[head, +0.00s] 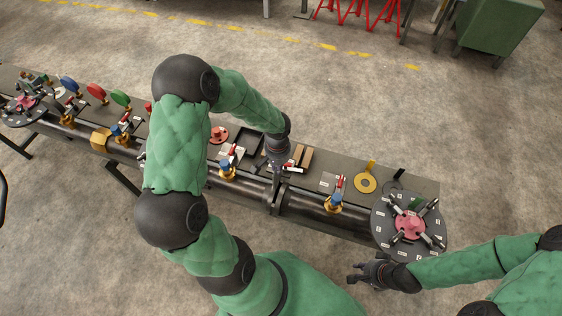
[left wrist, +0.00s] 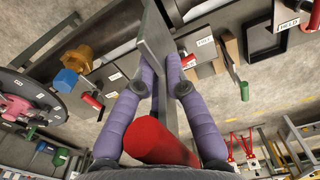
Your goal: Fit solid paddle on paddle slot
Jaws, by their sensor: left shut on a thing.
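My left gripper (head: 277,163) is above the pipe near the middle of the bench. In the left wrist view its purple fingers (left wrist: 160,95) are shut on the stem of a grey plate with a red round end, which I take to be the solid paddle (left wrist: 154,42). The red end (left wrist: 160,142) is close to the palm, and the plate points away toward the pipe. A flange joint (head: 273,205) on the pipe, likely the paddle slot, lies just below the gripper. I cannot tell whether the plate is inside it. My right gripper (head: 360,274) is empty in front of the bench, fingers apart.
A yellow ring paddle (head: 366,183) and a black-handled one (head: 397,176) lie on the bench to the right. My left arm hides part of the bench.

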